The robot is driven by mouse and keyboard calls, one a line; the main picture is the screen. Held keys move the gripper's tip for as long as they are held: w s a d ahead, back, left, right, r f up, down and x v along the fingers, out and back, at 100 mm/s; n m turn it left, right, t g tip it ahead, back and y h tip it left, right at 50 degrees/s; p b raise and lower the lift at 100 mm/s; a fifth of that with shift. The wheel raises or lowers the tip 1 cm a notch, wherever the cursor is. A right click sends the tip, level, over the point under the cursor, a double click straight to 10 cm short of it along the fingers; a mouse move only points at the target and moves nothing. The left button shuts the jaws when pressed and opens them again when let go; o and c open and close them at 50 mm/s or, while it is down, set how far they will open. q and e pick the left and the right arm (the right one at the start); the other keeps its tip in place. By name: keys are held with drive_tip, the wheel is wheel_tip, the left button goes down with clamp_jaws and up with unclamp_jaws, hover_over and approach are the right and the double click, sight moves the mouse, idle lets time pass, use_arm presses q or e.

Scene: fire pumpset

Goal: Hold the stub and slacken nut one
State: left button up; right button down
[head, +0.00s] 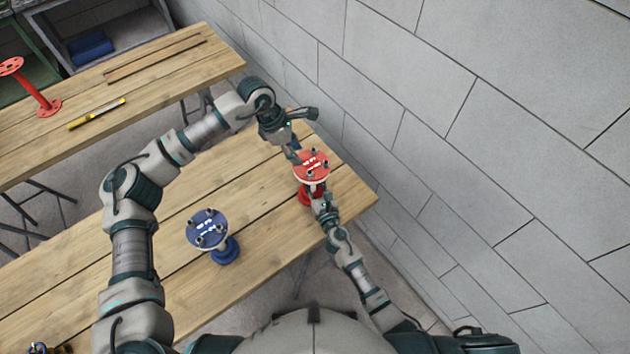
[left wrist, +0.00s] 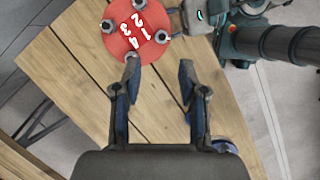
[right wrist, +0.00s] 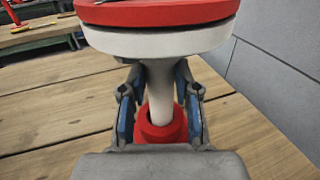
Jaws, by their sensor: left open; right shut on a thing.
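The red stub (head: 312,165) stands upright near the right end of the wooden table. Its round red top (left wrist: 125,45) bears the numbers 1 to 4 and several nuts around the rim. The nut beside the 1 (left wrist: 162,36) is at the right of the disc in the left wrist view. My left gripper (left wrist: 158,65) is open and empty, just off the disc's edge; one finger overlaps the nut by the 4 in that view. My right gripper (right wrist: 158,95) is shut on the stub's white neck (right wrist: 158,80), below the flange.
A blue stub (head: 208,230) with nuts stands on the same table (head: 270,190), left of the red one. A second table (head: 150,90) behind holds a yellow tool (head: 97,113) and a red stand (head: 40,100). A grey block wall (head: 460,130) rises close on the right.

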use_arm(q)
drive_tip(key=shift+o, duration=0.3)
drive_tip(key=shift+s+a, duration=0.1)
drive_tip(key=shift+a, duration=0.8)
drive_tip(key=m+y, duration=0.4)
drive_tip(key=m, duration=0.4)
approach(307, 174)
wheel_tip(307, 174, down, 9)
drive_tip(key=shift+r, duration=0.2)
clamp_jaws()
